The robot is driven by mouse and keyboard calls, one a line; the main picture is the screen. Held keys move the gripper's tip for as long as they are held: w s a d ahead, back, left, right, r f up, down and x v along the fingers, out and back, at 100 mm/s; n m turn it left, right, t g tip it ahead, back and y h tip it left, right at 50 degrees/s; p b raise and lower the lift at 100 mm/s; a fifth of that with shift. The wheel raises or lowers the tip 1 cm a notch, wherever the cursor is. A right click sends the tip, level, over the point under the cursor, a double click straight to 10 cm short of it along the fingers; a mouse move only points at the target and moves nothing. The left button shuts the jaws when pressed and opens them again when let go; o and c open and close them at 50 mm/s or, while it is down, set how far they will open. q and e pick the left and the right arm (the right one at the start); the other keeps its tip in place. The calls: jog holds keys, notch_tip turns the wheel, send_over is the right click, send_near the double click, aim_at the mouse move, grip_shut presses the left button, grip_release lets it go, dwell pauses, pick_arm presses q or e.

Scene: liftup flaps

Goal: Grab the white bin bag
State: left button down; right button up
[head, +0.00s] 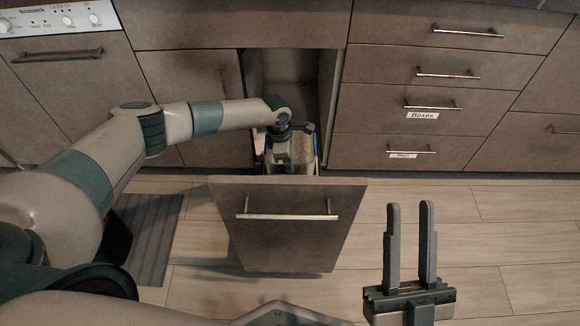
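A pulled-out cabinet drawer front (285,245) stands open in the middle of the head view. Behind it is a bin with a pale, whitish lining (304,150), which may be the bin bag. Blue edging shows at its right side. My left gripper (287,168) points down over the bin's left part, and my wrist hides much of it. Its fingertips are too dark and small to tell whether they touch the bag. My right gripper (410,204) has its two fingers apart with nothing between them, low right of the drawer front.
The drawer front has a horizontal bar handle (287,216). Closed drawers with handles, one labelled Boxes (422,115), stand at the right. A dishwasher-like panel (55,22) is at top left. A grey striped mat (160,240) lies on the floor. Floor at the right is clear.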

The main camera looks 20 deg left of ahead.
pick_arm(q)
jog(key=shift+s, duration=0.1)
